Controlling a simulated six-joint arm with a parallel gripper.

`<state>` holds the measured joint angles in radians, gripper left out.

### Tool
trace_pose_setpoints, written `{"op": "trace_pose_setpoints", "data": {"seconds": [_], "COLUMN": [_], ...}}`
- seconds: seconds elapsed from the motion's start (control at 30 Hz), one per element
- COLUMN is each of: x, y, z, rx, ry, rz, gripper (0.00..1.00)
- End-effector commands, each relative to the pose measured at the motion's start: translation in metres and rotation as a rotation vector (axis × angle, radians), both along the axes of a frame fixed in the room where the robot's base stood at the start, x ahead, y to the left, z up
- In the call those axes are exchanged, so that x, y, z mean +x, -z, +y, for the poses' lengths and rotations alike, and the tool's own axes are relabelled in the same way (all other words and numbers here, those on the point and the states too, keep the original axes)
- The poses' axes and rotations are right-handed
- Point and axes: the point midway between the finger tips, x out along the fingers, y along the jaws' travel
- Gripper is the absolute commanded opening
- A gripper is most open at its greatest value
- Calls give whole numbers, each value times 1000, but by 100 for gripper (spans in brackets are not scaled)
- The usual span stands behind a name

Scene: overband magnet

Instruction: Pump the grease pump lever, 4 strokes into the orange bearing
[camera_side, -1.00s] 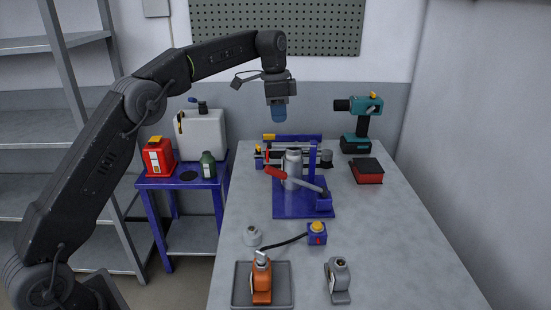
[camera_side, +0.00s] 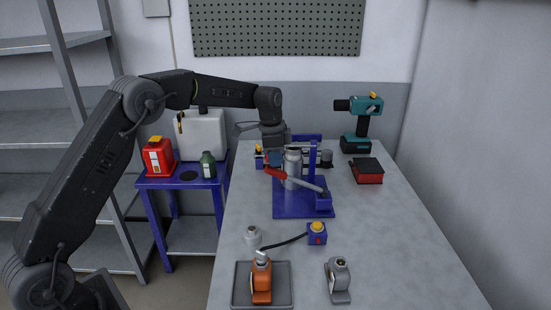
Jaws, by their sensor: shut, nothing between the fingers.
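The grease pump (camera_side: 292,163) is a grey cylinder on a blue base plate (camera_side: 290,207) on the table. Its lever (camera_side: 308,185) is a grey bar with a red handle (camera_side: 275,172) at the upper left end, sloping down to a blue block at right. My gripper (camera_side: 275,158) points down just behind and above the red handle; its fingertips are partly hidden, and I cannot tell whether they touch it. It is shut and empty. The orange bearing (camera_side: 262,284) stands in a grey tray (camera_side: 284,296) at the front, with a dark hose (camera_side: 284,243) running to its top.
A grey bearing (camera_side: 339,280) stands right of the tray. A blue box with a yellow button (camera_side: 317,232) and a small pale cap (camera_side: 252,236) lie mid-table. A teal drill (camera_side: 362,120) and a red box (camera_side: 367,170) stand back right. The right side of the table is clear.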

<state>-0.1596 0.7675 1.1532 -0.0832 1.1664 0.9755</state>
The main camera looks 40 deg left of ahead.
Motion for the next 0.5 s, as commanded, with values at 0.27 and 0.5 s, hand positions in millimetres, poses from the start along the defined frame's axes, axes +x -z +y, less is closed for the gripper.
{"op": "trace_pose_setpoints", "data": {"seconds": [0.27,0.5], "x": [0,-4], "y": [0,6], "z": [0,4], "rx": [-1,-28], "ry": [0,-3], "rz": [-1,-25], "gripper": [0,0]}}
